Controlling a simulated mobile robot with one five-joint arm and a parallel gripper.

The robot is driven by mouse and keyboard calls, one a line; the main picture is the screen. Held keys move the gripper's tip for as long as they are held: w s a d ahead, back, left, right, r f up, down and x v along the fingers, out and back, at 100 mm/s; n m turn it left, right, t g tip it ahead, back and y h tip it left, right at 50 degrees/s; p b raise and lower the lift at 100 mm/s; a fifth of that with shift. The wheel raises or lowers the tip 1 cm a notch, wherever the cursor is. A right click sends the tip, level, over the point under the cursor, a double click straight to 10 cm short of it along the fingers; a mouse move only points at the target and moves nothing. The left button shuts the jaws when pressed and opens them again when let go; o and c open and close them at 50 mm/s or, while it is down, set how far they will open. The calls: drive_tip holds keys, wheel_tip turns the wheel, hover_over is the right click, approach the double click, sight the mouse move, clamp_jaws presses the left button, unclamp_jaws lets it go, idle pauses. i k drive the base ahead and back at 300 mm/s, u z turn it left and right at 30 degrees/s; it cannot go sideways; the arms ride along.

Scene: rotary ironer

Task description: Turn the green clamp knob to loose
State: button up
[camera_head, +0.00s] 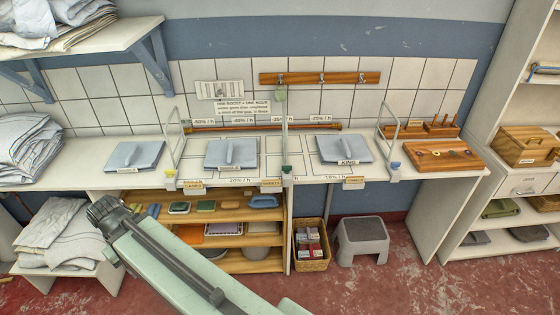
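A small dark green knob (287,169) sits at the front edge of the counter, at the foot of a thin upright post in the middle. Its turn position is too small to tell. Other clamps stand along the same edge, one with a blue knob (395,165) at the right and one with a yellowish knob (170,173) at the left. My pale green arm reaches up from the bottom toward the left, apart from the knobs. I see no gripper fingers.
Grey pads, one of them the middle pad (231,153), lie on the white counter (270,177). A wooden board (443,154) is at its right. Below are wooden shelves (240,240), a basket (311,245) and a grey stool (361,238). Red floor (400,285) is clear in front.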

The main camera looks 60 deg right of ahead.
sight(286, 169)
drive_tip(key=i, duration=0.85)
drive_tip(key=z, duration=0.05)
